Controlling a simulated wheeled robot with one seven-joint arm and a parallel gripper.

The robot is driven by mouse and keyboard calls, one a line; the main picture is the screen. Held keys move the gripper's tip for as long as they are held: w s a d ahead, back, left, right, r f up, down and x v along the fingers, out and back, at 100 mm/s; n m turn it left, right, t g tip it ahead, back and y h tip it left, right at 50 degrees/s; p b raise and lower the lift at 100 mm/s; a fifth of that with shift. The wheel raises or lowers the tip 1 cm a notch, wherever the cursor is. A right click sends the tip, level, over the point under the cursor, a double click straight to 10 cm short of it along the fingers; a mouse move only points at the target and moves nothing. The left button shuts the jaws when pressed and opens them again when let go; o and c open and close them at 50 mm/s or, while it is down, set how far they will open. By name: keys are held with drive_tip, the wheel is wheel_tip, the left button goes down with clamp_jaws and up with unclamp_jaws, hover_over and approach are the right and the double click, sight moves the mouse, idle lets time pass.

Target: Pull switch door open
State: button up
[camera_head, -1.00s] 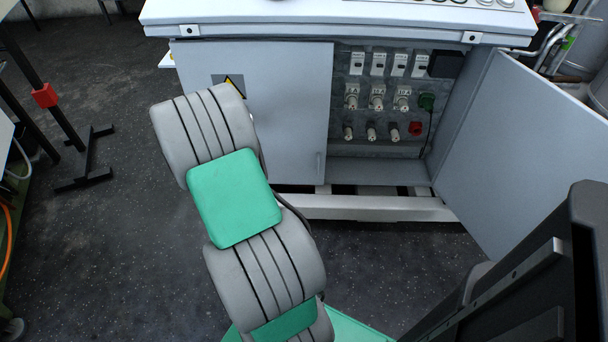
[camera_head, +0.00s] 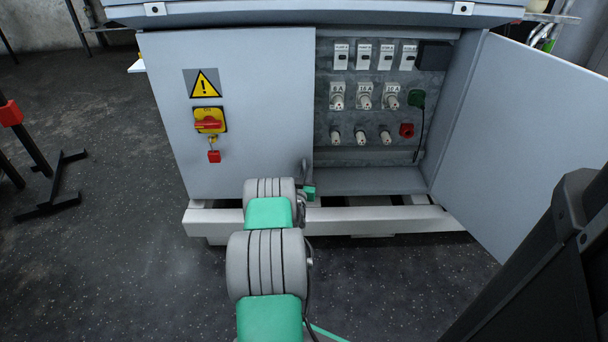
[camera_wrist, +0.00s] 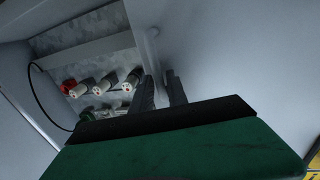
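The switch door (camera_head: 255,120) is the grey left door of the cabinet, bearing a warning sign and a red-and-yellow switch (camera_head: 209,122). It looks closed in the head view. Its pale handle (camera_wrist: 150,45) shows in the wrist view near the door's free edge. My gripper (camera_head: 307,178) is at the lower free edge of this door, small and partly hidden by my arm in the head view. In the wrist view my gripper's fingers (camera_wrist: 163,88) are apart, close to the lower end of the handle. I cannot tell whether they touch it.
The right cabinet door (camera_head: 520,130) stands wide open. Between the doors is an open compartment with white sockets, a green plug (camera_head: 416,98) and a red socket (camera_head: 406,130). A white base beam (camera_head: 380,220) runs below.

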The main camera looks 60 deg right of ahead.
drive_tip(key=shift+c, duration=0.5)
clamp_jaws()
idle(0.9)
